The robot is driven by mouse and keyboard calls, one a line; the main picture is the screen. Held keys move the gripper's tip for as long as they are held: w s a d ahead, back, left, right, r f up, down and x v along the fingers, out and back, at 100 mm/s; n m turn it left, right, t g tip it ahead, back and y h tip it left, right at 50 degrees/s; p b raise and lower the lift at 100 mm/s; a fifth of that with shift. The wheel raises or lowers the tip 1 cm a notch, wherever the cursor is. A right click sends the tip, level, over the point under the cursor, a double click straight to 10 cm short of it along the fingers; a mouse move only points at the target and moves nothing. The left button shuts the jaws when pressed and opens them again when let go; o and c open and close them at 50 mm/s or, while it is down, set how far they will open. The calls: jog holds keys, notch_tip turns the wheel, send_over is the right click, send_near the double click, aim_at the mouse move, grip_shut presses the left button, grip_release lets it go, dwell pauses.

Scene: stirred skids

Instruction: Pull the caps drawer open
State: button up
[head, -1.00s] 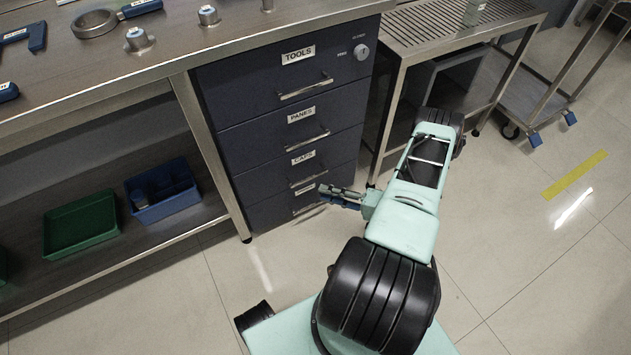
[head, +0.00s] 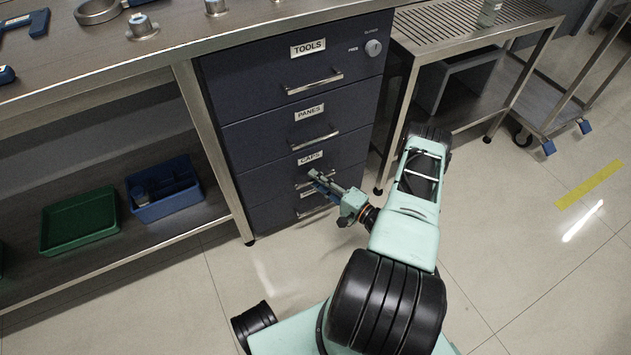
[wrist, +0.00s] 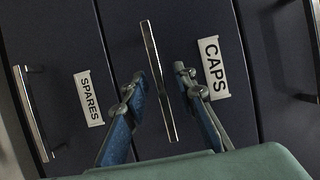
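The caps drawer (head: 348,152) is a dark drawer front, third from the top, flush with the others in the cabinet. Its CAPS label (wrist: 214,68) shows in the wrist view. The bar handle (wrist: 154,60) of that drawer runs between my fingers. My gripper (head: 316,178) is at the drawer front and partly covers the handle in the head view. In the wrist view my gripper (wrist: 161,80) is open, with one finger on each side of the handle. Gaps show between the fingers and the bar; how deep the tips reach cannot be told.
The SPARES drawer's handle (wrist: 32,115) is just below. The PANES drawer (head: 290,135) and TOOLS drawer (head: 290,75) above are shut. A table leg (head: 215,150) stands left of the cabinet, a slatted steel table (head: 460,30) right. The floor (head: 500,240) at right is clear.

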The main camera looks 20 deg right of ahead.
jog(key=shift+w+a, duration=0.15)
jog(key=shift+w, duration=0.15)
grip_shut()
dwell(0.3)
